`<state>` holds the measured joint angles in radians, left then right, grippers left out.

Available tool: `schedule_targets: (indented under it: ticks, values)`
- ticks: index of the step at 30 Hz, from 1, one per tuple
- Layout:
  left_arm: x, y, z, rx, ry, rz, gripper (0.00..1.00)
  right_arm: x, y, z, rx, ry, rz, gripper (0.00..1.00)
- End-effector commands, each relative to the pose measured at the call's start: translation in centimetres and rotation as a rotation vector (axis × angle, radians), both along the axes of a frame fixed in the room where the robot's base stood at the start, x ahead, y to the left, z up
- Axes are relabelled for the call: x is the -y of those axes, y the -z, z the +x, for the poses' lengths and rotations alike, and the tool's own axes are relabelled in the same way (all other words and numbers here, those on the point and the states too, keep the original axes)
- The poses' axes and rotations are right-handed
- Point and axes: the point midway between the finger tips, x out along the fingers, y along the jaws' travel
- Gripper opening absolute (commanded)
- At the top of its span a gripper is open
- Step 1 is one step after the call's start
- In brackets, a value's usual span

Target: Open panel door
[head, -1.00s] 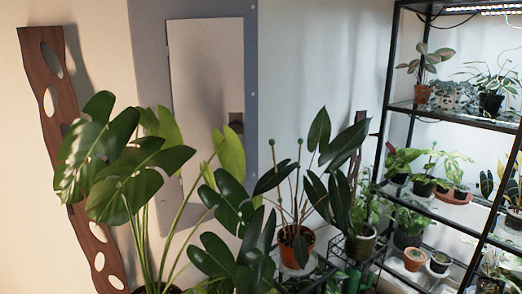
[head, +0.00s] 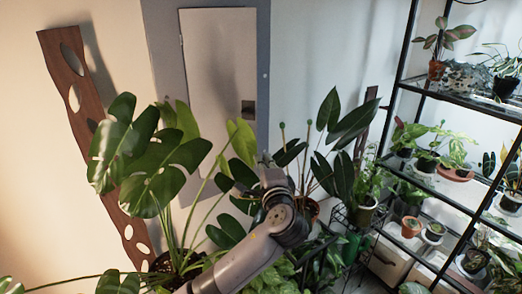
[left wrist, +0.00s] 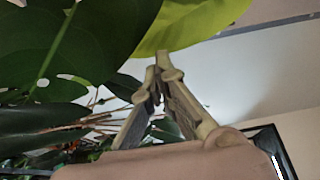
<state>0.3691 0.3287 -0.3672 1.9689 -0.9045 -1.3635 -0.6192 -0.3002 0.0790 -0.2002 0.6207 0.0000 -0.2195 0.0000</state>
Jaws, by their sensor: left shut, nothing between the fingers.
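The white panel door (head: 216,55) sits flat in a grey frame (head: 262,60) on the back wall and looks shut. A small dark latch (head: 248,108) is on its right edge. Leaves of a big plant cover its lower part. My left gripper (head: 268,161) is below and a little right of the latch, among the leaves and apart from the door. In the left wrist view its fingers (left wrist: 158,68) come together at the tips, shut and empty, close beneath a bright green leaf (left wrist: 195,22). My right gripper is not in view.
A large split-leaf plant (head: 150,160) stands in front of the door, with more potted plants around my left arm. A wavy wooden board (head: 95,140) leans on the wall at left. A black shelf rack (head: 455,98) with several pots stands at right.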

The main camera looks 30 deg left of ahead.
Motion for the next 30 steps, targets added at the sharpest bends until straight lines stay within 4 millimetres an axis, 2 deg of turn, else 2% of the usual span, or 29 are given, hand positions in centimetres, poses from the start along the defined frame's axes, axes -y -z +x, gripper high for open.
schedule_targets:
  ticks: [9, 15, 30]
  values:
    - [-4.1, -0.3, 4.2, -0.004, -0.002, 0.002, 0.00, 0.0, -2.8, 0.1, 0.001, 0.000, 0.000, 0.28]
    - [-5.7, 0.0, 6.0, -0.004, 0.000, -0.001, 0.00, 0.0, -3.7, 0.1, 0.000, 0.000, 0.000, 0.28]
    - [-6.3, 0.3, 6.6, -0.003, 0.002, -0.003, 0.00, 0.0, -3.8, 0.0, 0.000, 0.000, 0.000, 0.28]
